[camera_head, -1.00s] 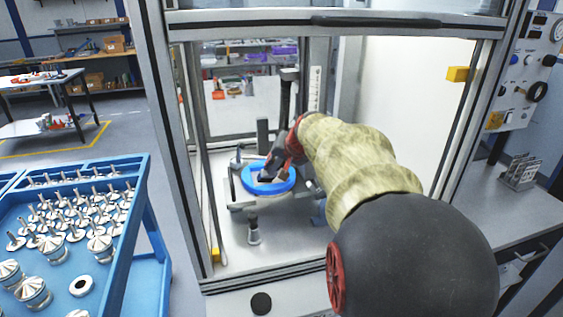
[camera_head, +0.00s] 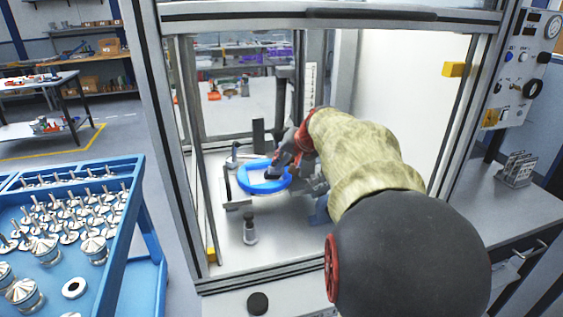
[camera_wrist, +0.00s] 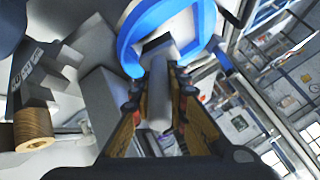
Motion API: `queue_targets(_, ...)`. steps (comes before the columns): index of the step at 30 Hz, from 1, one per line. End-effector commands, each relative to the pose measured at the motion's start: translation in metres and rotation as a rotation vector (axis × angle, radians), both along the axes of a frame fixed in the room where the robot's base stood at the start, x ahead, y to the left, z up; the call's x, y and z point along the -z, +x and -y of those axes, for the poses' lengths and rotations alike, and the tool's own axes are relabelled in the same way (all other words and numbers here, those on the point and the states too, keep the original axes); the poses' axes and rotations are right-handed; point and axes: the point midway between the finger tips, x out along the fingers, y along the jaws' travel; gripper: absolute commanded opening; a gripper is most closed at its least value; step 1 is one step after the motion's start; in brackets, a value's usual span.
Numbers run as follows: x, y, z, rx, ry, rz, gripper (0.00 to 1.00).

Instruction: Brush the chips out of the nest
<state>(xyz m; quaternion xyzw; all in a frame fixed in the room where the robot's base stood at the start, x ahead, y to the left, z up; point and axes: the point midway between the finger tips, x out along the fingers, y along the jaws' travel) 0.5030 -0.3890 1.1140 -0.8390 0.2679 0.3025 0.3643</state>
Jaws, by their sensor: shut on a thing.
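The nest is a bright blue ring (camera_head: 243,183) with a pale inside, set on the fixture in the machine's enclosure. It also shows in the wrist view (camera_wrist: 128,48). My gripper (camera_head: 289,160) reaches in from the right over the ring's right side. In the wrist view my gripper (camera_wrist: 160,92) is shut on a grey handle (camera_wrist: 158,108), which I take to be the brush. Its dark far end (camera_wrist: 157,43) lies within the ring's outline; I cannot tell whether it touches. I cannot make out single chips. My arm and gripper hide part of the ring's right side.
The enclosure's left post (camera_head: 166,150) and front sill (camera_head: 250,278) frame the opening. A small upright post (camera_head: 250,230) stands on the floor in front of the nest. A blue cart (camera_head: 128,215) with several metal parts stands left. A control panel (camera_head: 522,70) is at right.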

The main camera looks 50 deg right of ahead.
Motion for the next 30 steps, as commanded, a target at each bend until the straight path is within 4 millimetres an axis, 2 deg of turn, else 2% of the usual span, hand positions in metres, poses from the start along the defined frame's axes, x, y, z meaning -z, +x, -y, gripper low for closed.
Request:
queue_targets(9, -0.002, 0.014, -0.024, -0.003, 0.0, -0.001, 0.0)
queue_targets(16, -0.002, 0.02, -0.033, -0.001, 0.0, 0.001, 0.0)
queue_targets(23, 0.0, 0.017, -0.027, 0.002, -0.001, 0.001, 0.0)
queue_targets(30, 0.001, 0.007, -0.011, 0.001, -0.001, 0.001, 0.0)
